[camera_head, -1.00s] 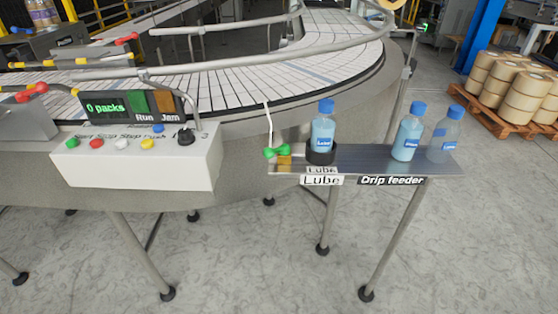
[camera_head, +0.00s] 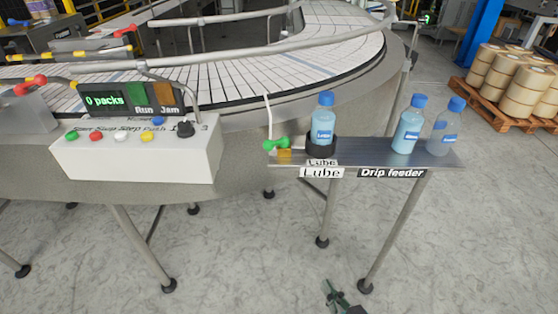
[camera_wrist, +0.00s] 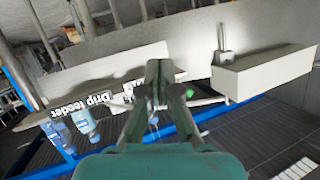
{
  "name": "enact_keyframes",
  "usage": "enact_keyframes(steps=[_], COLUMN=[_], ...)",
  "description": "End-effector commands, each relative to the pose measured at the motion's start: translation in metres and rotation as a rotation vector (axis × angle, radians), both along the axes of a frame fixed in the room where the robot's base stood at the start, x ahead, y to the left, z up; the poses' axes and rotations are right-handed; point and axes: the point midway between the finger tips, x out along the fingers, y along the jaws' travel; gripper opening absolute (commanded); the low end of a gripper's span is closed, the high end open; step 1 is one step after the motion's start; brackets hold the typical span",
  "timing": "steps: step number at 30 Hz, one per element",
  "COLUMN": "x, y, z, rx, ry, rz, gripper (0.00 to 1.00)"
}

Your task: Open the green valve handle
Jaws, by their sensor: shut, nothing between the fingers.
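The green valve handle (camera_head: 277,143) sits on a small brass-coloured body at the left end of the lube shelf, beside a thin white tube. It also shows in the wrist view (camera_wrist: 204,106), just right of the fingers and partly hidden by them. My gripper (camera_head: 333,287) is at the bottom of the head view, well below the shelf in the picture and apart from the handle. In the wrist view its two fingers (camera_wrist: 157,68) are together at the tips, with nothing held between them.
The metal shelf (camera_head: 375,154) carries a lube bottle (camera_head: 322,120) in a black holder and two more blue-capped bottles to the right. A white control box (camera_head: 135,160) stands left of it, in front of the curved conveyor (camera_head: 240,80). The floor before the shelf is clear.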

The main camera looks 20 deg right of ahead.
Motion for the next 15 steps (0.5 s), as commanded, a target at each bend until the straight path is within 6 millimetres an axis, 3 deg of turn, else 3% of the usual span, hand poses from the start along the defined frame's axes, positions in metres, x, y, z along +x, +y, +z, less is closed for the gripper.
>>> enact_keyframes(steps=[1, 6, 15], x=[0.017, 0.059, 0.120], y=[-0.002, -0.003, -0.007], z=[0.010, 0.037, 0.101], rx=[0.007, 0.022, 0.008], ry=[-0.011, -0.014, -0.025], rz=[0.009, 0.064, 0.187], gripper=[0.00, 0.00, 0.00])
